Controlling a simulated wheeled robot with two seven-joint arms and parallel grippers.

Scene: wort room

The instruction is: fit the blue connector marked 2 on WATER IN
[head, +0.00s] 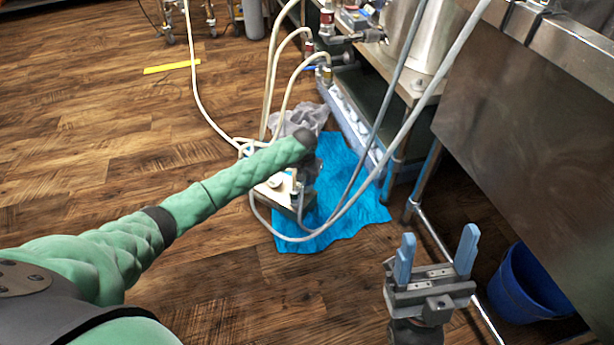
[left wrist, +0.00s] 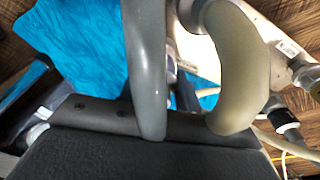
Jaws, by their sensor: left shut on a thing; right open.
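My left arm reaches in from the left, and its gripper (head: 310,168) is over the pale pump-like unit (head: 270,194) on a blue cloth. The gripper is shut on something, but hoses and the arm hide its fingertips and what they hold. In the left wrist view a grey hose (left wrist: 151,70) and a thick beige hose (left wrist: 241,65) pass right in front of it. I cannot make out a blue connector marked 2 or the words WATER IN. My right gripper (head: 436,258) is open and empty at the lower right, fingers pointing up.
The blue cloth (head: 350,205) lies on the wood floor. Several loose hoses loop over it and run up to valves (head: 325,72) by a steel vessel (head: 420,40). A steel bench side (head: 530,130) stands at the right, a blue bucket (head: 525,285) under it.

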